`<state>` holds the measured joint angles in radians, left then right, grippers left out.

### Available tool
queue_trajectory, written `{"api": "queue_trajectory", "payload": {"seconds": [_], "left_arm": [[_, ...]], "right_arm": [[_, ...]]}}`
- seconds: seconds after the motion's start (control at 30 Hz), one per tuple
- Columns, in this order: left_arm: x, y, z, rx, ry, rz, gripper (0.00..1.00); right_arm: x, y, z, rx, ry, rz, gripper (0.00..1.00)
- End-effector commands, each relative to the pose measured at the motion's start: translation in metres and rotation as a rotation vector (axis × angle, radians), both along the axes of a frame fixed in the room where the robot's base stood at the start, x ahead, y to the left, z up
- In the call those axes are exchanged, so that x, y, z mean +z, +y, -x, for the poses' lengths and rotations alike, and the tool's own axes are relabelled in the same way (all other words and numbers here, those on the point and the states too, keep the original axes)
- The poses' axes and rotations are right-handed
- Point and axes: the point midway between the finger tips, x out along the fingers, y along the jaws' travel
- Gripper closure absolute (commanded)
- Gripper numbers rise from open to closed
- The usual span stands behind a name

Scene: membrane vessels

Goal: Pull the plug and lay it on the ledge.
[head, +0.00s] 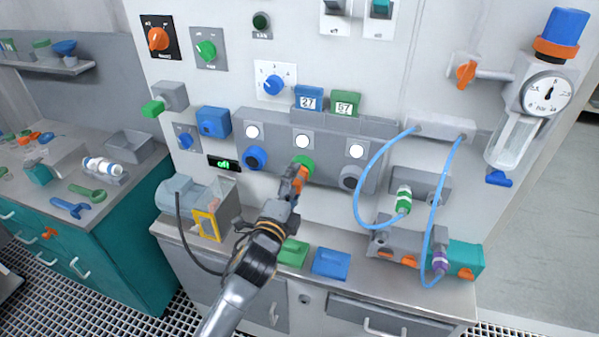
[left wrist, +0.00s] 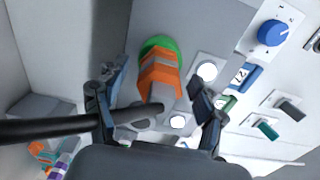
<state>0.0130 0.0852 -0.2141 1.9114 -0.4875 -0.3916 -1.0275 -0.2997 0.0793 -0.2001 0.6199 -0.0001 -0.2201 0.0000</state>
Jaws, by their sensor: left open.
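The orange and grey plug (left wrist: 160,78) sits in a socket with a green ring (head: 304,162) on the panel's lower row. A black cable (left wrist: 50,130) runs from its back end; in the head view the cable (head: 183,235) loops from the grey-blue box. My left gripper (head: 294,182) is at the plug and hides much of it in the head view. In the left wrist view its open fingers (left wrist: 158,105) stand on either side of the plug, with gaps visible. The grey ledge (head: 345,292) lies below the panel. My right gripper is not in view.
A green block (head: 292,252) and a blue block (head: 331,263) lie on the ledge. The grey-blue box (head: 195,192) with a yellow frame stands at its left. Blue hoses (head: 362,190) and a grey-teal unit (head: 465,258) take up the right side.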

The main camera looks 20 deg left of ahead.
Motion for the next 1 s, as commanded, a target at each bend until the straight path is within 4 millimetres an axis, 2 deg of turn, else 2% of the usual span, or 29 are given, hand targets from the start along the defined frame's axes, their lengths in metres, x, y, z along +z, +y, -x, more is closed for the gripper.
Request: {"api": "queue_trajectory", "payload": {"seconds": [0.2,1.0], "left_arm": [[0.0001,-0.0003,-0.0119,0.0,0.0,-0.001,0.3],[0.0002,-0.0003,-0.0126,0.0,0.001,-0.001,0.3]], "right_arm": [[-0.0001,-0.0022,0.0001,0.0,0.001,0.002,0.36],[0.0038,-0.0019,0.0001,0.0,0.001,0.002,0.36]]}}
